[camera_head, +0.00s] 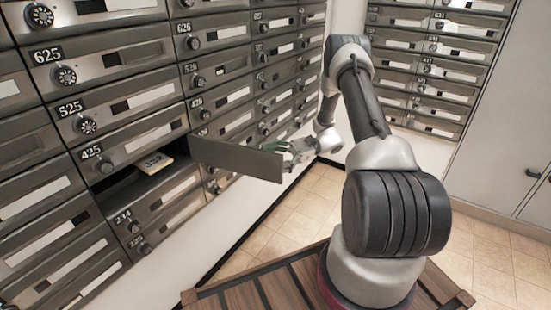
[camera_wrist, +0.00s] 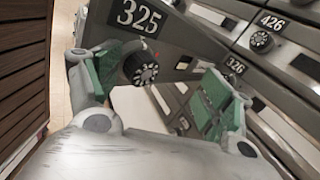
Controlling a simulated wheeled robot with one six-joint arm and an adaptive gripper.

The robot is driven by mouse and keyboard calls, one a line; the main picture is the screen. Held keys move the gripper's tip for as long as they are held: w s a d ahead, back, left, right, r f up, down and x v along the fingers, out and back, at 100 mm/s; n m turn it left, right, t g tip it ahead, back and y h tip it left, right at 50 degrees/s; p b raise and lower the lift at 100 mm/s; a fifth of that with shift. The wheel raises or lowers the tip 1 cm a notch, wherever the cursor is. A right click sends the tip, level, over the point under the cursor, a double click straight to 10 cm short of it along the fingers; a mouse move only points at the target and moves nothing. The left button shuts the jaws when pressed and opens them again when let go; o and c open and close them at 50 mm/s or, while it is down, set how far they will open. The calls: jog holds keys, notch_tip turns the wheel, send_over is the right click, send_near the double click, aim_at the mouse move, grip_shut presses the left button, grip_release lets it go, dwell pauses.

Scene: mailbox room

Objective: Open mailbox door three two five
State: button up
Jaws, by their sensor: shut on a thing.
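Mailbox door 325 (camera_head: 238,160) is swung out from the wall of boxes, standing well away from its compartment. Its number plate (camera_wrist: 139,15) and round black dial knob (camera_wrist: 142,68) show in the wrist view. My gripper (camera_head: 284,150) is at the door's free end. In the wrist view its green-padded fingers (camera_wrist: 155,88) are on either side of the knob, shut on it; the exact contact is hard to see. The open compartment (camera_head: 118,186) is dark and holds a pale yellow item with markings (camera_head: 155,162).
Door 326 (camera_wrist: 235,65) and door 426 (camera_wrist: 272,22) show in the wrist view. More mailboxes (camera_head: 435,70) stand at the back. Tiled floor (camera_head: 275,220) is clear beside the wall.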

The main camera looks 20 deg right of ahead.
jog(key=shift+w+d+f, duration=0.1)
jog(key=shift+w, duration=0.65)
dwell(1.7)
jog(key=o, duration=0.7)
jog(key=shift+c, duration=0.3)
jog(key=d, duration=1.2)
jog(key=shift+w, duration=0.25)
